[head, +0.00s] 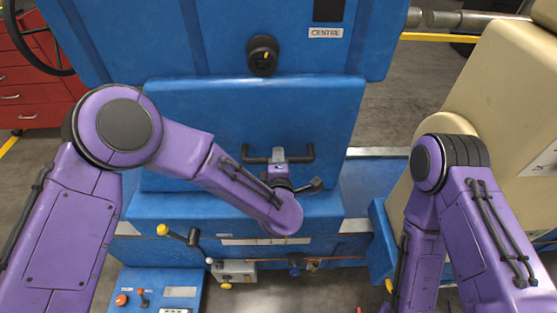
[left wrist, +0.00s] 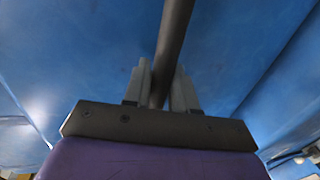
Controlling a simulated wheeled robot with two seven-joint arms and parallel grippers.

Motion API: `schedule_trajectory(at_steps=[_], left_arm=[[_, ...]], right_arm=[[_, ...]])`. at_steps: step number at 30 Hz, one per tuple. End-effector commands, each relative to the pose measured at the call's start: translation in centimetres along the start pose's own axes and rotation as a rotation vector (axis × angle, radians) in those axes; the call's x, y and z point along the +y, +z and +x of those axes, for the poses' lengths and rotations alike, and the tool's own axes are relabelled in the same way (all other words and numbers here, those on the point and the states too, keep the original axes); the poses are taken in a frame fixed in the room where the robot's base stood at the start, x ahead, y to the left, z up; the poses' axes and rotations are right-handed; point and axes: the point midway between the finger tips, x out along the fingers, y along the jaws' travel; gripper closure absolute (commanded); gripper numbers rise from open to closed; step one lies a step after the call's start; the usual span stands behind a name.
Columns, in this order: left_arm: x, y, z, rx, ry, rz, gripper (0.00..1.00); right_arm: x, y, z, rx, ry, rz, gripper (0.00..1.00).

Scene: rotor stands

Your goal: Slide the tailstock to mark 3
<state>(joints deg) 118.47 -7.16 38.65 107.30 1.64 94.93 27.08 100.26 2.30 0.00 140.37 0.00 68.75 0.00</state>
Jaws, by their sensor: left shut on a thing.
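The blue tailstock (head: 170,110) fills the middle of the head view, with a plate reading CENTRE and a black knob on its upper part. A dark push bar (head: 304,155) is mounted low on its front face. My left gripper (head: 278,158) is shut on the middle of this bar, which also runs between the fingers in the left wrist view (left wrist: 177,30). A pale strip (head: 265,241) lies on the blue base below; its markings are too small to read. My right arm hangs at the right, its gripper out of view.
A lever with a yellow knob (head: 163,230) sticks out at the lower left of the tailstock. A blue control panel (head: 180,275) stands below it. A cream machine body (head: 500,100) stands at the right, and a red drawer cabinet (head: 30,90) at the far left.

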Motion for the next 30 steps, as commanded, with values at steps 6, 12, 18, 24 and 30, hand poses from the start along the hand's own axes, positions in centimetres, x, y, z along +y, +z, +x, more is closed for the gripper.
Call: schedule_trajectory(at_steps=[6,12,18,24,30], left_arm=[[-0.1,0.2,0.0,0.001,-0.001,0.0,1.0],[-0.1,0.3,0.0,-0.002,-0.001,-0.001,0.61],[0.0,0.2,0.0,0.001,0.0,-0.001,0.56],[-0.1,0.2,-0.8,0.0,0.001,-0.001,0.56],[-0.3,0.3,-5.4,-0.003,0.001,0.002,0.56]], right_arm=[[0.0,0.0,0.0,0.0,0.0,0.0,0.57],[0.0,0.0,0.0,0.0,0.0,0.0,0.57],[0.0,0.0,0.0,0.0,0.0,0.0,0.57],[0.0,0.2,0.4,0.0,0.0,0.0,0.57],[-0.2,0.7,1.7,0.0,0.0,0.0,0.57]])
